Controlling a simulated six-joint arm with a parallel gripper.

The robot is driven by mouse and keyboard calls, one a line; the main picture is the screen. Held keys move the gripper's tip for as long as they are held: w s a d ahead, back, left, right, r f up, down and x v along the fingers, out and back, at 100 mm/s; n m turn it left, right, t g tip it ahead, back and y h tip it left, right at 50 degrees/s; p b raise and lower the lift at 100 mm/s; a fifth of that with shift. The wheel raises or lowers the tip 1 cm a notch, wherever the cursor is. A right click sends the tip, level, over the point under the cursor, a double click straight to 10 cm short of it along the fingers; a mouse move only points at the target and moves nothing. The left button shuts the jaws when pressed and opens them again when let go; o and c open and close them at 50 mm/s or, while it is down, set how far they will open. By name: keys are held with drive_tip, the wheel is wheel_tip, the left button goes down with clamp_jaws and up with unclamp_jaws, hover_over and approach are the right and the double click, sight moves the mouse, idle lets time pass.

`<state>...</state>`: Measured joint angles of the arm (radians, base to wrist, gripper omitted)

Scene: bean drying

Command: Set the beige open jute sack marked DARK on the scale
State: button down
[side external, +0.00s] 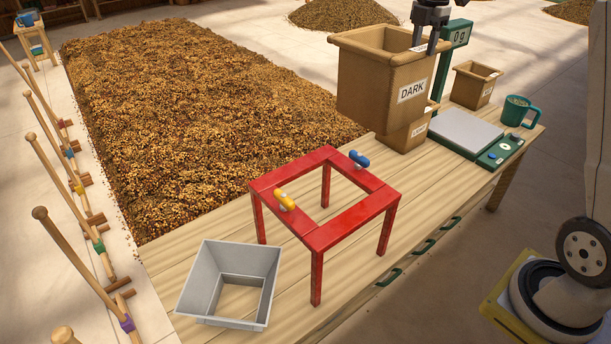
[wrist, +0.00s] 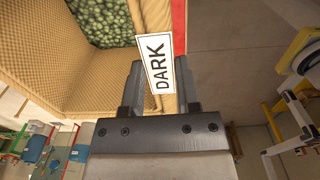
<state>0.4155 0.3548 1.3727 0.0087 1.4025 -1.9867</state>
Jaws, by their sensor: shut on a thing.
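The beige open jute sack marked DARK (side external: 372,85) is upright at the back of the wooden table, left of the scale. My gripper (side external: 430,42) is shut on its right rim. In the wrist view the fingers (wrist: 160,88) straddle the sack wall at the DARK label (wrist: 157,62), and green beans (wrist: 104,22) show inside. The sack appears raised, overlapping a lower labelled sack (side external: 404,136); the gap beneath it is hard to judge. The scale (side external: 466,129) has a bare grey plate, and its display (side external: 459,36) reads 0 g.
A small beige sack (side external: 472,86) and a green mug (side external: 518,111) stand beyond the scale. A red frame stand (side external: 352,224) with yellow and blue clips and a grey open hopper (side external: 262,322) occupy the near table. A large bean bed (side external: 190,110) lies left.

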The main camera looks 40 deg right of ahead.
drive_tip(key=s+d, duration=0.4)
drive_tip(key=d, duration=0.8)
wheel_tip(320, 180, down, 31)
drive_tip(key=shift+w, duration=0.15)
drive_tip(key=shift+a, duration=0.1)
drive_tip(key=shift+f, duration=3)
drive_tip(key=shift+f, duration=1.9)
drive_tip(key=shift+c, duration=1.9)
unclamp_jaws()
drive_tip(key=shift+f, duration=0.1)
drive_tip(key=shift+o, duration=0.3)
